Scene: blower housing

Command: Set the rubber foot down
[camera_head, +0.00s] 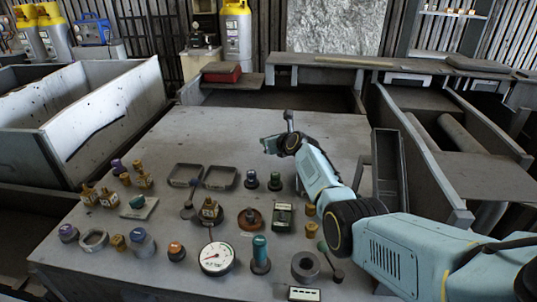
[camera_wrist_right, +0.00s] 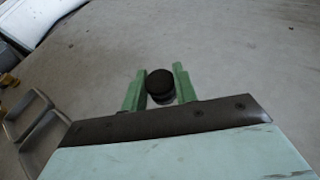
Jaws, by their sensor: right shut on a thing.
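The rubber foot (camera_wrist_right: 160,84) is a small black round piece between the two green fingers of my right gripper (camera_wrist_right: 159,76) in the right wrist view. The gripper is shut on it, and bare grey table top shows around it. How high the foot is above the table is hard to tell. In the head view my right arm reaches in from the right, with its gripper (camera_head: 272,144) over the rear middle of the table (camera_head: 190,130). The foot cannot be made out there. My left gripper is not in view.
Two shallow square trays (camera_head: 220,178) stand left of my right arm. Several knobs, fittings and a white dial gauge (camera_head: 216,257) cover the table's front half. A dark upright holder (camera_head: 388,170) stands at the right. The rear left of the table is clear.

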